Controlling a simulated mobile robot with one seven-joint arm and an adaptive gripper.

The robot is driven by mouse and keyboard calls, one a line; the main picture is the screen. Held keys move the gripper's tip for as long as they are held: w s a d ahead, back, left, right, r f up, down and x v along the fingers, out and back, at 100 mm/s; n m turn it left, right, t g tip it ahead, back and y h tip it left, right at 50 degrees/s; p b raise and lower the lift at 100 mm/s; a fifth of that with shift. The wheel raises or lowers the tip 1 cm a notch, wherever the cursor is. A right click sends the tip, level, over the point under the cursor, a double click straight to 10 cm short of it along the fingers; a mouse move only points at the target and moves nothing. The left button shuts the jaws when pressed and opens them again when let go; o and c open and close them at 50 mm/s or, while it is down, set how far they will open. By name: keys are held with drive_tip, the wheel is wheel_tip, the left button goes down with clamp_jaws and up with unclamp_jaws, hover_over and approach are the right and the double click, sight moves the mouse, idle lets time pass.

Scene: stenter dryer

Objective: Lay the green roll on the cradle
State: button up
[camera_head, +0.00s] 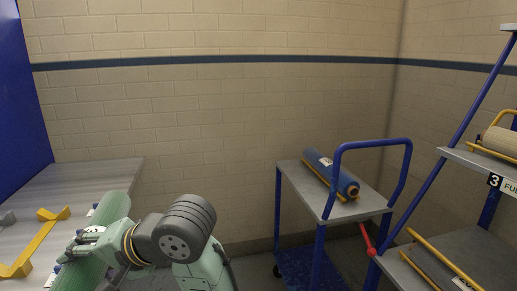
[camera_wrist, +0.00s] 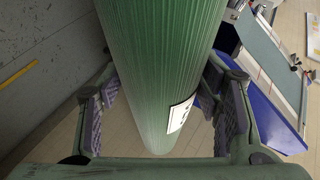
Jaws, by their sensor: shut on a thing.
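The green roll (camera_head: 112,208) is at the lower left in the head view, beside the grey table. My gripper (camera_head: 82,243) is shut on it. In the wrist view the ribbed green roll (camera_wrist: 160,60) runs between the two fingers of my gripper (camera_wrist: 165,115), and a white label shows on its side. A yellow cradle (camera_head: 36,246) with upturned ends lies on the grey table, left of the roll and empty in the part that shows. My gripper and arm hide part of the roll. I cannot tell how high it is above the table.
A blue-framed cart (camera_head: 351,208) carries a blue roll (camera_head: 328,170) on a yellow cradle. At right, a blue rack holds a cream roll (camera_head: 500,141); its lower shelf (camera_head: 470,254) has yellow rails. The grey table's far part (camera_head: 95,172) is clear.

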drive_tip(key=shift+d, duration=0.15)
drive_tip(key=shift+w+d, duration=0.1)
drive_tip(key=shift+d, duration=0.05)
drive_tip(key=w, duration=0.2)
drive_tip(key=w+f+m+t, duration=0.1)
drive_tip(key=w, duration=0.1)
drive_tip(key=w+f+m+t, duration=0.1)
drive_tip(key=w, duration=0.1)
drive_tip(key=shift+w+f+h, duration=0.1)
drive_tip(key=shift+w+h, duration=0.2)
drive_tip(key=shift+w, duration=0.05)
drive_tip(key=w+d+f+m+t+h, duration=0.3)
drive_tip(key=w+d+f+m, duration=0.15)
drive_tip(key=w+f, duration=0.45)
drive_tip(key=w+d+f+m+t+h, duration=0.2)
drive_tip(key=w+d+f+m+t, duration=0.15)
drive_tip(key=w+d+f, duration=0.55)
drive_tip(key=s+d+f+m+h, duration=0.1)
drive_tip(key=d+f, duration=0.4)
drive_tip(key=f, duration=0.5)
drive_tip(key=s+d+f+m+h, duration=0.2)
drive_tip(key=s+d+f+h, duration=0.1)
drive_tip(key=f, duration=0.7)
drive_tip(key=s+d+f+m+h, duration=0.1)
drive_tip(key=s+d+f+m, duration=0.1)
drive_tip(key=d+f, duration=0.6)
wheel_tip(320, 180, down, 3)
drive_tip(key=shift+s+r+t+h, duration=0.2)
drive_tip(key=shift+s+t+h, duration=0.25)
drive_tip(key=shift+s, duration=0.25)
